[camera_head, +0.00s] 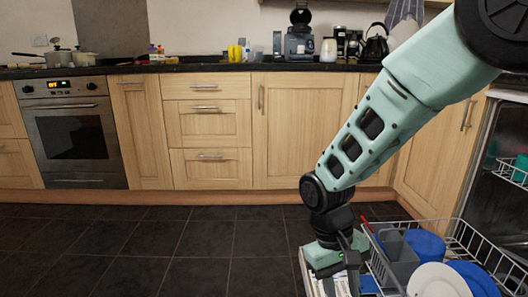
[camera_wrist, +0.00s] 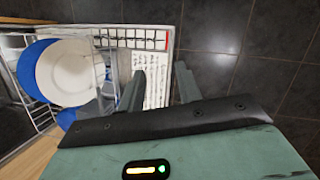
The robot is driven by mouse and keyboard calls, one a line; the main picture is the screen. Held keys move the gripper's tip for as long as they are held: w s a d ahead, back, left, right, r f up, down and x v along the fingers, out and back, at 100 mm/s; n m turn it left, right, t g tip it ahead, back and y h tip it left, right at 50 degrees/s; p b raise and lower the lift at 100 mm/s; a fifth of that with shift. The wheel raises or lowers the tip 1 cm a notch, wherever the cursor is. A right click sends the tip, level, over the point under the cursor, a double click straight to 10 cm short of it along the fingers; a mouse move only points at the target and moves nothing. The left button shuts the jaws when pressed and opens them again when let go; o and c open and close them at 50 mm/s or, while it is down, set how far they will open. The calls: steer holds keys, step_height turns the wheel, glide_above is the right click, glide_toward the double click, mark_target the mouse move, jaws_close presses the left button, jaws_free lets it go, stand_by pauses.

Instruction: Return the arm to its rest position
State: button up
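My green and black arm reaches down from the top right in the head view. My gripper (camera_head: 341,286) is low over the left edge of the dishwasher's pulled-out rack (camera_head: 466,239). In the wrist view my gripper (camera_wrist: 160,82) has its two fingers apart, with nothing visibly held between them. A white panel with dark print (camera_wrist: 152,62) shows beyond and between the fingers. Whether the fingers touch anything below is not clear.
The rack holds a white plate (camera_head: 437,282), blue dishes (camera_head: 426,245) and a grey cutlery basket (camera_head: 398,258). The open dishwasher (camera_head: 490,190) stands at the right. Wooden cabinets (camera_head: 207,125) and an oven (camera_head: 70,140) line the back. The dark tiled floor (camera_head: 150,245) at left is clear.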

steer(key=s+r+n+t+y+p, duration=0.3)
steer(key=s+r+n+p, duration=0.15)
steer(key=s+r, duration=1.1)
step_height(320, 180, up, 35)
steer(key=s+p, duration=0.1)
steer(key=p, duration=3.6)
steer(key=shift+a, duration=0.4)
steer(key=shift+s, duration=0.1)
